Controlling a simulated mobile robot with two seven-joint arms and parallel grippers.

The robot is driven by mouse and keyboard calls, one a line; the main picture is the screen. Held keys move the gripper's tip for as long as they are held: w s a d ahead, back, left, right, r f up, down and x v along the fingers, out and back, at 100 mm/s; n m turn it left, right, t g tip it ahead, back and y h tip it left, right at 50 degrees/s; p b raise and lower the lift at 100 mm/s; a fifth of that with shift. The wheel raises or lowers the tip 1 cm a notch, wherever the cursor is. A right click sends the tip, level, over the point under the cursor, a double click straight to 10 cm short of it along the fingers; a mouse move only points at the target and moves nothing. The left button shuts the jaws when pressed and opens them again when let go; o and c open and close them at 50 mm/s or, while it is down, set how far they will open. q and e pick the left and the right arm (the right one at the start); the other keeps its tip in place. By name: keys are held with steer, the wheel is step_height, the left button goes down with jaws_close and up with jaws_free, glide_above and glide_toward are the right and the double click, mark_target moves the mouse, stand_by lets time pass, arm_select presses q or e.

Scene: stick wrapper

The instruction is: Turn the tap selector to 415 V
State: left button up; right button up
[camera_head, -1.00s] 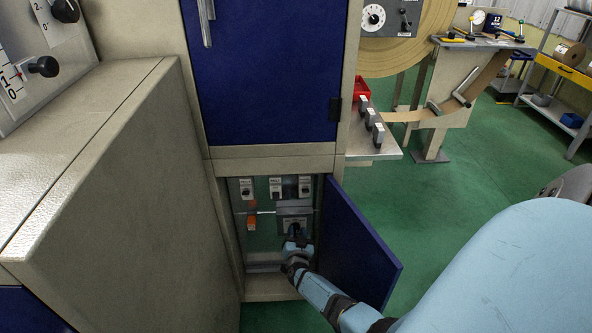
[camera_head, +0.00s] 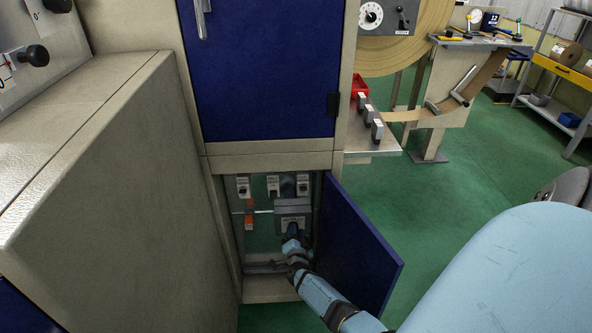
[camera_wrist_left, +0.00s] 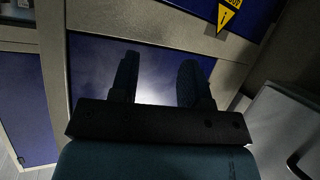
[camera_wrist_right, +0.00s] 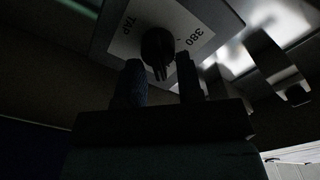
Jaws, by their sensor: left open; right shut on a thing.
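The tap selector is a dark round knob (camera_wrist_right: 158,46) on a pale plate (camera_wrist_right: 122,40) marked "TAP" and "380" in the right wrist view. I cannot read its exact setting, and no 415 mark is readable. In the head view the selector's grey box (camera_head: 293,207) sits low inside the open cabinet, with the knob mostly hidden by my gripper. My right gripper (camera_wrist_right: 160,76) is shut on the knob, with a finger on either side; it also shows in the head view (camera_head: 292,236). My left gripper (camera_wrist_left: 158,78) is open and empty before a blue panel.
Several switches (camera_head: 273,186) and an orange part (camera_head: 249,223) are inside the cabinet. A large beige housing (camera_head: 110,180) is at left. Green floor (camera_head: 470,185) lies clear at right.

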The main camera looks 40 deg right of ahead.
steer(key=o, duration=0.9)
arm_select(q)
steer(key=shift+w+r, duration=0.1)
steer(key=shift+r, duration=0.15)
